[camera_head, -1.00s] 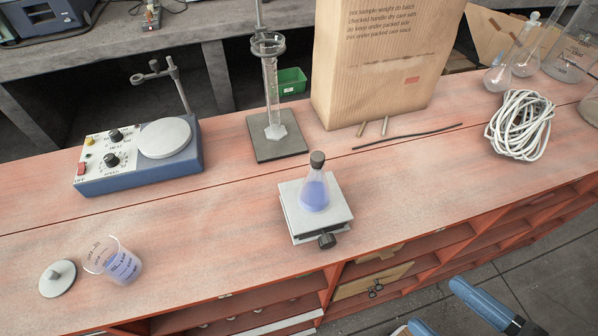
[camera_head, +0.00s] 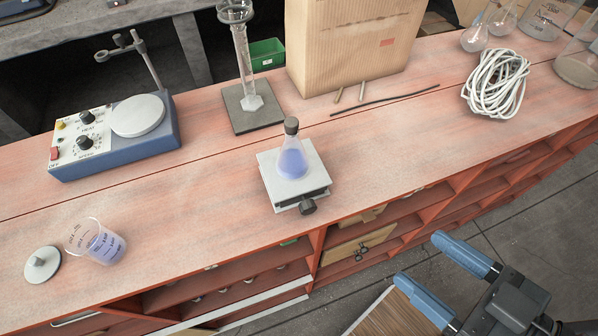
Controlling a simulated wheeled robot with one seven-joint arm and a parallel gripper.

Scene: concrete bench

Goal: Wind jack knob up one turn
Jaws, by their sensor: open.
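The jack (camera_head: 266,165) is a small grey platform standing low near the front edge of the bench. Its dark round knob (camera_head: 308,206) faces the front edge. A stoppered conical flask (camera_head: 293,160) with blue liquid stands upright on the jack's plate. My gripper (camera_head: 421,268) is at the lower right, with two blue fingers spread wide and nothing between them. It is in front of the bench, to the right of the knob and well apart from it.
A hotplate stirrer (camera_head: 150,142) stands at the left, with a beaker (camera_head: 108,248) of blue liquid and a grey lid (camera_head: 42,266) nearer. Behind the jack are a cylinder on a dark base (camera_head: 252,118) and a cardboard box (camera_head: 350,45). Coiled white cable (camera_head: 495,83) lies right. Open shelves are below.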

